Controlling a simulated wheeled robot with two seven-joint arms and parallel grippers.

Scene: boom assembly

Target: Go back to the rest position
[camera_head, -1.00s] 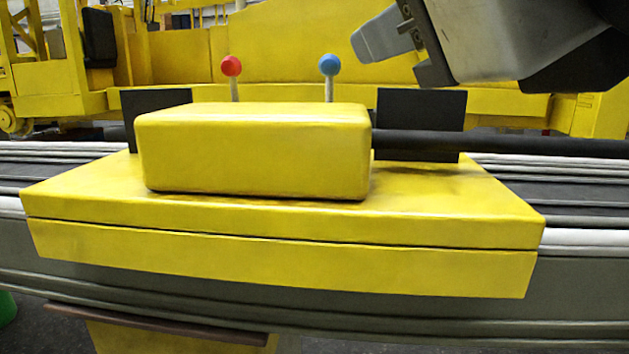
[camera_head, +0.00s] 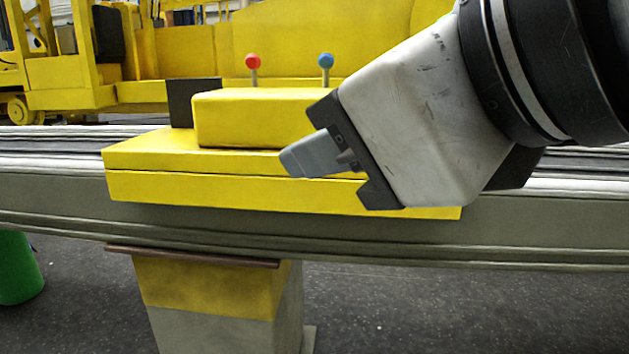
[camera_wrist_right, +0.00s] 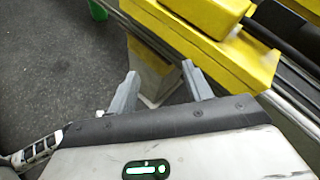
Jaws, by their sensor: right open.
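My right gripper (camera_head: 312,158) comes in from the right in the head view, in front of the yellow box (camera_head: 240,118) on its yellow base (camera_head: 150,180). It hides the right part of the box and some of the base. In the right wrist view the same gripper (camera_wrist_right: 158,72) has its two fingers apart with nothing between them. A red-knobbed lever (camera_head: 252,62) and a blue-knobbed lever (camera_head: 326,61) stand upright behind the box, clear of the gripper. My left gripper is not in view.
The base sits on a long grey rail (camera_head: 60,190) running across the view. A yellow and grey support post (camera_head: 215,290) stands below. A green bin (camera_head: 17,268) is at the lower left. Yellow machinery (camera_head: 180,55) fills the back. Dark floor (camera_head: 450,310) is clear in front.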

